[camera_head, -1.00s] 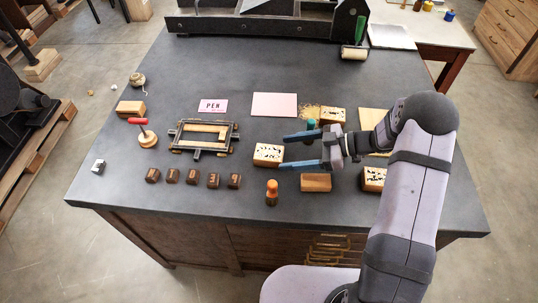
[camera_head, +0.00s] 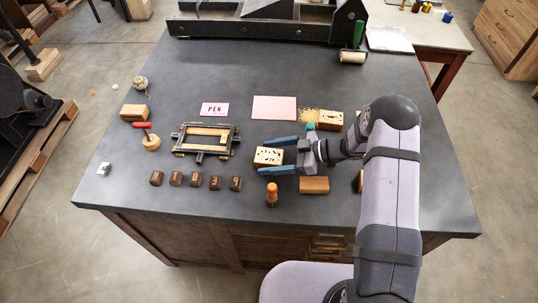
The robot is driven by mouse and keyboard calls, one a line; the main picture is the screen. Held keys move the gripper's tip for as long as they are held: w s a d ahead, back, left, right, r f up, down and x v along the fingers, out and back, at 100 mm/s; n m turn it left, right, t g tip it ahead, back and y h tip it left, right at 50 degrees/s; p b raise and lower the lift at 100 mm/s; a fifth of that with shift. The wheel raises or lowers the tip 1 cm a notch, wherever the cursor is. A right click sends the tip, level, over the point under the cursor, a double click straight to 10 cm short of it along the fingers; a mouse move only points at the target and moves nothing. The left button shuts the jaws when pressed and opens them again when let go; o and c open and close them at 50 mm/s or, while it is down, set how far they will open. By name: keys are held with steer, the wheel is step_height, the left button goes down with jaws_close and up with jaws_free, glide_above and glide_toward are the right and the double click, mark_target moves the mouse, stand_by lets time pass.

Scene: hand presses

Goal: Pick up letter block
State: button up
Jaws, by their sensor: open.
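Several small dark brown letter blocks stand in a row near the front edge of the table, left of centre: the leftmost letter block (camera_head: 157,178), a middle letter block (camera_head: 196,179) and the rightmost letter block (camera_head: 236,184). My gripper (camera_head: 262,157) is open, with blue fingers pointing left. It is to the right of the row, apart from the blocks. A light wooden block with dark marks (camera_head: 268,156) shows between the fingers; I cannot tell whether the fingers are above it or around it.
A dark frame (camera_head: 206,153) lies behind the letter blocks. An orange-handled tool (camera_head: 271,194) stands upright right of the row, near a brown block (camera_head: 314,185). A pink PEN card (camera_head: 214,109) and a pink sheet (camera_head: 274,108) lie farther back.

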mark_target(269, 155)
steer(key=shift+a+f, duration=0.2)
steer(key=shift+a, duration=0.15)
steer(key=c, duration=1.2)
steer(key=shift+r, duration=0.15)
steer(key=shift+r+b, duration=1.35)
steer(key=shift+r, duration=3.55)
